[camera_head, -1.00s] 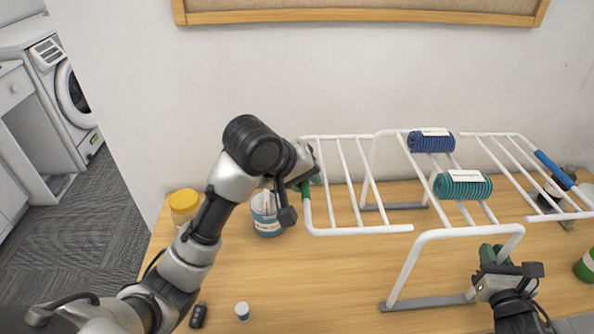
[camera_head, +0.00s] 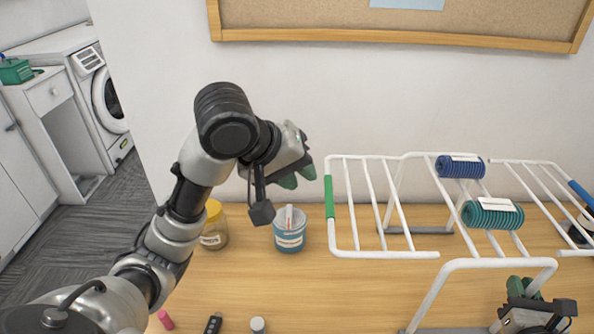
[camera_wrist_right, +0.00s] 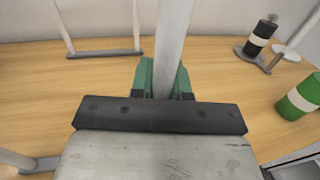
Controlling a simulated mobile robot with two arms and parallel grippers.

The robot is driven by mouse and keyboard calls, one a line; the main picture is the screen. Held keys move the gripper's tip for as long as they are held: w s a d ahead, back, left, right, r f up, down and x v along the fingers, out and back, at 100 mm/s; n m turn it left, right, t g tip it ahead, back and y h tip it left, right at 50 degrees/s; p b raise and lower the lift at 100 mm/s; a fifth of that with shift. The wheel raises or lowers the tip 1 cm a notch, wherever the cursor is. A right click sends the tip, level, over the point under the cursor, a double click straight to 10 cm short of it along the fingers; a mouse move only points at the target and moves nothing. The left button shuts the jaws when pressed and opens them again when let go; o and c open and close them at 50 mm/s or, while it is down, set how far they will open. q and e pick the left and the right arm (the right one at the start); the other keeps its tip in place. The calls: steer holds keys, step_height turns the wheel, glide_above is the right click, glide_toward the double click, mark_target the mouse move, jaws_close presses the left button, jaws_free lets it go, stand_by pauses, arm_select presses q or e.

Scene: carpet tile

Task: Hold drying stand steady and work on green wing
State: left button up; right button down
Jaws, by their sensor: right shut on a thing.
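The white drying stand (camera_head: 500,263) stands on the wooden table. Its green wing (camera_head: 388,254), with a green sleeve (camera_head: 329,197) on its outer bar, lies about level on the left side. My left gripper (camera_head: 297,178) is open, empty and raised just left of the green sleeve, apart from it. My right gripper (camera_head: 525,287) is low at the front right of the stand. In the right wrist view its green fingers (camera_wrist_right: 162,78) are shut on a white tube of the stand (camera_wrist_right: 172,45).
A teal roll (camera_head: 492,216) and a blue roll (camera_head: 459,167) sit on the middle rails. The blue-sleeved wing (camera_head: 547,180) is at right. A blue cup (camera_head: 289,232) and yellow-lidded jar (camera_head: 214,228) stand below my left arm. A green-and-white container (camera_wrist_right: 300,97) is at right.

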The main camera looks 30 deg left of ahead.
steer(key=c, duration=1)
jaws_free()
